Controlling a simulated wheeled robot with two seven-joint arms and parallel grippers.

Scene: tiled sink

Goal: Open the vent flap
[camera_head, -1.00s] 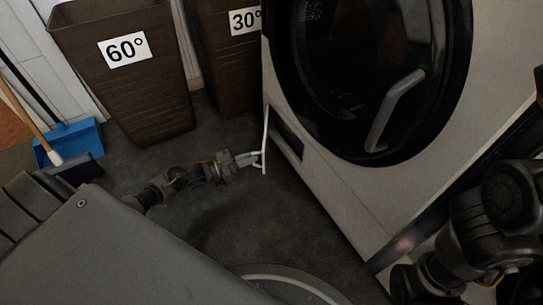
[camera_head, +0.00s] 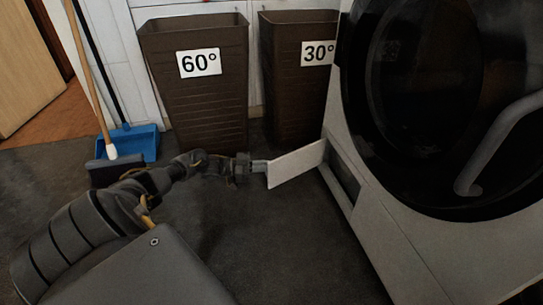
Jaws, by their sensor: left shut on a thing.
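The vent flap (camera_head: 297,165) is a white rectangular panel low on the front of the white washing machine (camera_head: 392,238). It stands swung out from the machine, and the dark recess (camera_head: 342,174) behind it shows. My left gripper (camera_head: 262,167) is shut on the flap's outer edge. The left arm reaches in low over the floor from the left. My right gripper is not in view.
A brown 60° bin (camera_head: 205,105) and a brown 30° bin (camera_head: 297,95) stand behind the flap. A blue dustpan (camera_head: 135,141) and a broom (camera_head: 95,85) are at the left. The dark floor (camera_head: 280,235) in front of the flap is clear.

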